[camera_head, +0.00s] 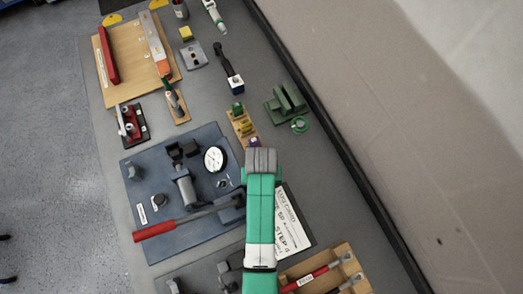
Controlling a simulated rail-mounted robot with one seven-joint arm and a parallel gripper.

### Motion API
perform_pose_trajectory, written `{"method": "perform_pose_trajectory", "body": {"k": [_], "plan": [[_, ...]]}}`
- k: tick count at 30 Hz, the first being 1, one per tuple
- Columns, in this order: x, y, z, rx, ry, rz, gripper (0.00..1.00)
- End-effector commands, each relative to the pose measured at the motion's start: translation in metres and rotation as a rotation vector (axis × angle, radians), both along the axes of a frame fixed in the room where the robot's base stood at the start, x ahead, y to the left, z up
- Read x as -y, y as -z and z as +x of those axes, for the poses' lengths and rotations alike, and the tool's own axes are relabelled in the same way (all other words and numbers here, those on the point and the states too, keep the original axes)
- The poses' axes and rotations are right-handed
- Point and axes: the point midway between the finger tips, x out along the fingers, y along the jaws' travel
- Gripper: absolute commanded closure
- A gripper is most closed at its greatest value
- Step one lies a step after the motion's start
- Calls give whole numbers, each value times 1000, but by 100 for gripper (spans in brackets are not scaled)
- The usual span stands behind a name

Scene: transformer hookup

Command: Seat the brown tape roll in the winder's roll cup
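I cannot pick out a brown tape roll in this view. I cannot identify the winder or its roll cup for sure either. A dark plate with parts on it (200,278) is cut off by the bottom edge and partly covered by my arm. My green and white arm reaches up from the bottom centre and ends in a grey cap. My gripper's fingers do not show, so what they hold, if anything, cannot be seen.
A blue plate (150,240) carries a dial gauge (214,159) and a red-handled lever (155,230). A green stand (286,103), a green ring (300,124), a printed card (292,222) and a wooden tool tray (348,260) lie right of it. Wooden board (125,70) stands upper left.

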Motion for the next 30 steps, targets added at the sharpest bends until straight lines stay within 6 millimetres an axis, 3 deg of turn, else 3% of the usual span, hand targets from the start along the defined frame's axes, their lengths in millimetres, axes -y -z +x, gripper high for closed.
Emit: {"method": "perform_pose_trajectory", "body": {"k": [3,14,15,18,26,30], "plan": [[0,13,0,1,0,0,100],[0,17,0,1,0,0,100],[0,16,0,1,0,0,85],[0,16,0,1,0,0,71],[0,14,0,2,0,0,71],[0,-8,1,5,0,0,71]]}}
